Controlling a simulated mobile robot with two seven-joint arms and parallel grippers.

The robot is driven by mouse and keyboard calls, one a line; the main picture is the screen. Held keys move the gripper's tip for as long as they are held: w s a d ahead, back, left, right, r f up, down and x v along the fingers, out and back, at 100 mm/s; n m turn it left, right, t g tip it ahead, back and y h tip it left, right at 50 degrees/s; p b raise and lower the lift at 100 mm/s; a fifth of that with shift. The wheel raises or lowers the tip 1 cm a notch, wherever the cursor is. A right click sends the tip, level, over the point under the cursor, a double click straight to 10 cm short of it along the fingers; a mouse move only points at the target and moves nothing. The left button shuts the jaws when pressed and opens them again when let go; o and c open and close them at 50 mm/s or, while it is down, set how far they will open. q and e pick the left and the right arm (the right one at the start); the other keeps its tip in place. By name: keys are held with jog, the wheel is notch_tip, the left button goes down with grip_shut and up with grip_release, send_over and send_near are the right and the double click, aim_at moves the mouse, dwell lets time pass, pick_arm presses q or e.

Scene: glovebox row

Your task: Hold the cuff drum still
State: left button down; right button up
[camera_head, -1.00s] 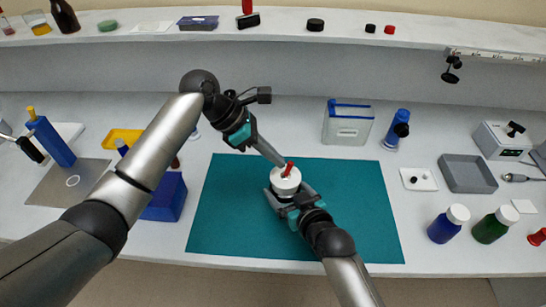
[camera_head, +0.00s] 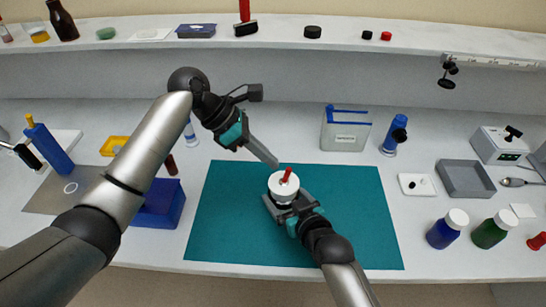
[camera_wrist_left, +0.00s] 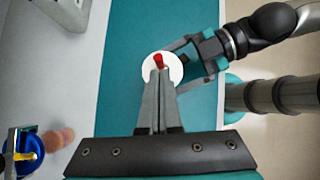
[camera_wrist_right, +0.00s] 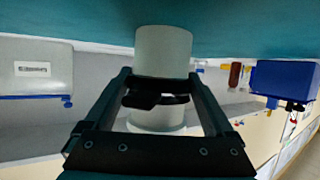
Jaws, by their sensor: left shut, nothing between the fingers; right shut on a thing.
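The cuff drum (camera_head: 283,190) is a white round drum with a red peg (camera_head: 288,173) on its top. It stands on the teal mat (camera_head: 225,220). My right gripper (camera_head: 283,208) is shut on the drum from the near side; in the right wrist view its fingers (camera_wrist_right: 158,85) lie at both sides of a dark band on the drum (camera_wrist_right: 163,50). My left gripper (camera_head: 276,163) is shut and empty, its tips just above and left of the red peg. In the left wrist view the tips (camera_wrist_left: 159,85) overlap the drum; I cannot tell whether they touch it.
A lidded clear box (camera_head: 345,130) and a blue bottle (camera_head: 394,138) stand behind the mat. A grey tray (camera_head: 466,180) and two capped bottles (camera_head: 446,228) are at right. A blue bin (camera_head: 158,203) is left. Most of the mat is clear.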

pick_arm(q)
jog(key=v, duration=1.2)
jog(key=shift+w, duration=0.4)
jog(key=shift+r, duration=0.1)
pick_arm(e)
jog(key=o, duration=1.2)
